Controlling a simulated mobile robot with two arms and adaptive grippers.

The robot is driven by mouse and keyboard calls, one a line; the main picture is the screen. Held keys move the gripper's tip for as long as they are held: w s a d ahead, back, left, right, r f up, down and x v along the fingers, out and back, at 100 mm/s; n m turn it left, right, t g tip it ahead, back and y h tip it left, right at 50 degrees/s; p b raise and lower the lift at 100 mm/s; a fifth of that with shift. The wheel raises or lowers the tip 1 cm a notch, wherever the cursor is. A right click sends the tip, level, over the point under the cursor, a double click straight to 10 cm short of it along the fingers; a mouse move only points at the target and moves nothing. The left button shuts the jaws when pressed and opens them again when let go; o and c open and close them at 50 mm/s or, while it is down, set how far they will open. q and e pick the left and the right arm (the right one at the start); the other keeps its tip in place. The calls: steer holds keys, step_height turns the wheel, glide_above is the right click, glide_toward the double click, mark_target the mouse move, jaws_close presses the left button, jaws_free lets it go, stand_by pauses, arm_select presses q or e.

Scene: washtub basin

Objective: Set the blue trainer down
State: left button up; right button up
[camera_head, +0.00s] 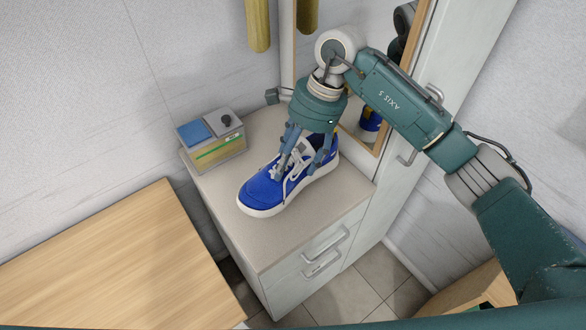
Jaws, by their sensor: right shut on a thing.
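The blue trainer (262,190) with a white sole and pale laces is at the top of a beige-topped cabinet (250,240), toe pointing to the lower left. My right gripper (299,168) is shut on the trainer from above, its fingers around the lace and tongue area. The trainer looks upright and level; I cannot tell whether its sole bears fully on the cabinet top. The fingers hide part of its opening. My left gripper is not in view.
A box with a blue lid part and a dark knob (212,140) stands on the cabinet's back left. A wooden tabletop (120,265) lies at the lower left. A wood-framed mirror (372,120) stands behind my right arm. Drawer handles (325,245) project from the cabinet front.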

mark_target(293, 175)
steer(key=shift+d+x, duration=0.2)
steer(key=shift+x, duration=0.8)
step_height(293, 175, down, 4)
steer(key=shift+w+r+p, duration=0.1)
steer(key=shift+r+p, duration=0.15)
steer(key=shift+p, duration=0.5)
steer(key=shift+f, duration=0.25)
steer(key=o, duration=1.9)
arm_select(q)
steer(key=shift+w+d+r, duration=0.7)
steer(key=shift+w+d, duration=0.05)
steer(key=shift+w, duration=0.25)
